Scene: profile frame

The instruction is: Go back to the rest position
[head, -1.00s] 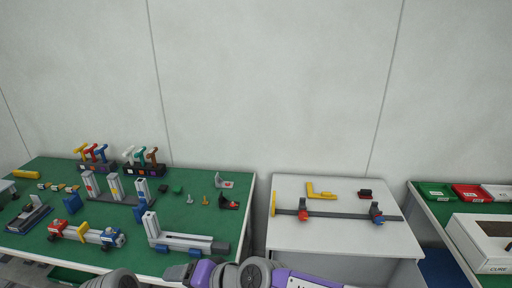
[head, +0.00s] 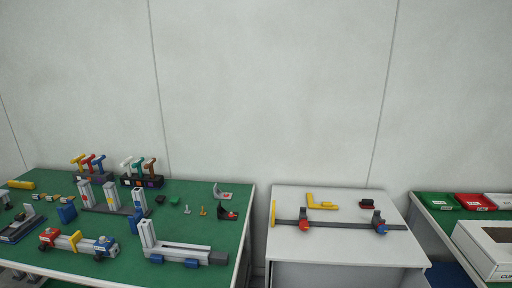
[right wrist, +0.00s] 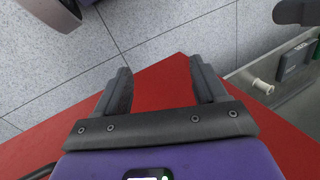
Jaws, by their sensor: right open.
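My right gripper (right wrist: 160,92) shows in the right wrist view. Its two dark fingers are apart with nothing between them. A red surface lies under and behind the fingers, and grey floor tiles show beyond it. My left gripper is not seen in the head view, and neither arm shows there now.
A green-topped table (head: 110,230) on the left holds profile parts, clamps and upright T-handled tools (head: 90,163). A white table (head: 330,250) in the middle bears a bar clamp (head: 345,225) and a yellow square (head: 320,203). Green and red bins (head: 473,202) and a white box (head: 488,245) stand right.

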